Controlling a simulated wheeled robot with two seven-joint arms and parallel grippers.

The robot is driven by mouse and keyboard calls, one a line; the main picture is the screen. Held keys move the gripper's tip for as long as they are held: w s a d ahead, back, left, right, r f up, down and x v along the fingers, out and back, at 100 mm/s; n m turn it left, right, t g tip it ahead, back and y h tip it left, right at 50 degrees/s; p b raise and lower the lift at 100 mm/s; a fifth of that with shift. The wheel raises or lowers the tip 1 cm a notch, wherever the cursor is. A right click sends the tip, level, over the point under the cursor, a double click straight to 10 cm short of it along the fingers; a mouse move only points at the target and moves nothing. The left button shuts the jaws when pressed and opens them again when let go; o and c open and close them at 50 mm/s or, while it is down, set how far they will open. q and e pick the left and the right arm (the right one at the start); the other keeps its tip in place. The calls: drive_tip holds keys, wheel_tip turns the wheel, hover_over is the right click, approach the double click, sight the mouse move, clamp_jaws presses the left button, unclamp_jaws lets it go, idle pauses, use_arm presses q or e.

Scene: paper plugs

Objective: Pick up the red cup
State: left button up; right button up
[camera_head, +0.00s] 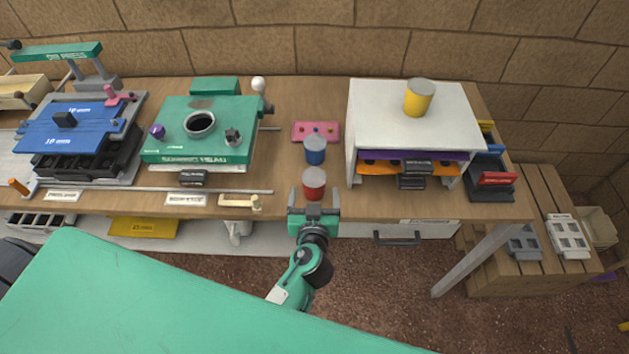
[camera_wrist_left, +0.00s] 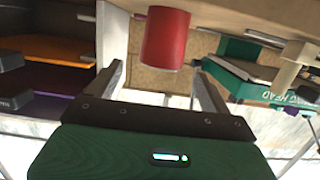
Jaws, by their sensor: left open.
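The red cup (camera_head: 314,180) stands on the wooden table near its front edge, just in front of a blue cup (camera_head: 316,150). My left gripper (camera_head: 314,202) is open at the table's front edge, with its fingers pointing toward the red cup. In the left wrist view the red cup (camera_wrist_left: 165,38) shows beyond and between the open fingertips of my left gripper (camera_wrist_left: 158,75). The fingers do not appear closed on it. My right gripper is not in view.
A white shelf (camera_head: 370,130) with a yellow cup (camera_head: 419,97) on top stands right of the cups. A green machine (camera_head: 215,135) stands left. A pink plate (camera_head: 301,132) lies behind the blue cup. A small wooden piece (camera_head: 238,201) lies left of my gripper.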

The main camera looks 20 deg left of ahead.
sight(314, 172)
use_arm(q)
drive_tip(key=x, duration=0.3)
drive_tip(key=shift+p, duration=0.3)
drive_tip(key=shift+w+a+p, duration=0.15)
drive_tip(key=shift+w+p, duration=0.2)
drive_tip(key=shift+w, duration=0.05)
drive_tip(key=p+x, duration=0.2)
drive_tip(key=x, duration=0.2)
drive_tip(key=shift+a+f, duration=0.1)
drive_tip(key=shift+w+f, duration=0.15)
drive_tip(key=shift+w, duration=0.1)
drive_tip(key=shift+c, duration=0.4)
drive_tip(key=c, duration=1)
